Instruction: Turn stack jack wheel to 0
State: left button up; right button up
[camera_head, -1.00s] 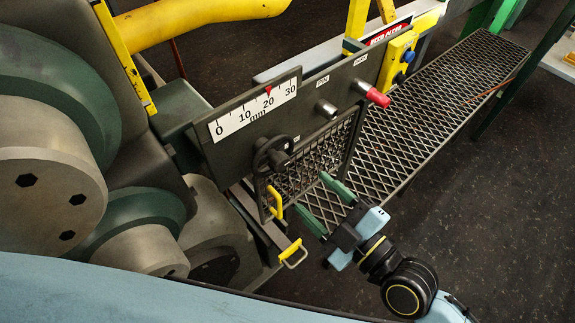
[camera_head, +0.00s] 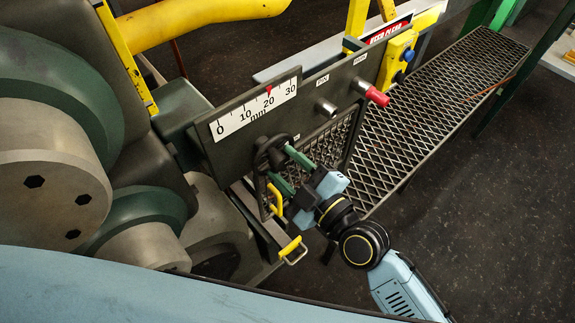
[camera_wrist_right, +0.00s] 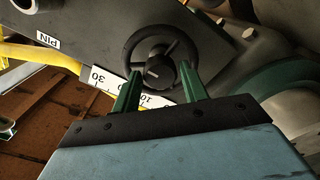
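The jack wheel (camera_head: 272,152) is a small black handwheel on the dark panel (camera_head: 232,161), below the mm scale (camera_head: 254,107). The scale's red pointer (camera_head: 268,90) stands near 20. My right gripper (camera_head: 281,168) is open, its two green fingers spread and pointing at the wheel. In the right wrist view the wheel (camera_wrist_right: 161,62) lies ahead between and beyond the fingertips (camera_wrist_right: 160,80). The fingertips overlap the wheel's lower rim in that view; I cannot tell whether they touch it. My left gripper is not in view.
A red-tipped pin (camera_head: 376,96) and a bare metal stub (camera_head: 327,108) stick out of the panel to the right. Yellow handles (camera_head: 275,199) (camera_head: 292,248) are below the wheel. A mesh walkway (camera_head: 440,105) runs behind; large rollers (camera_head: 60,170) stand left.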

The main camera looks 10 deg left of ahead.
jog(key=c, duration=0.6)
jog(key=m, duration=0.2)
jog(key=shift+m+p, duration=0.35)
jog(key=shift+m, duration=0.05)
jog(key=shift+m+p, duration=0.4)
jog(key=shift+m, duration=1.5)
jog(key=shift+m, duration=0.3)
jog(key=o, duration=1)
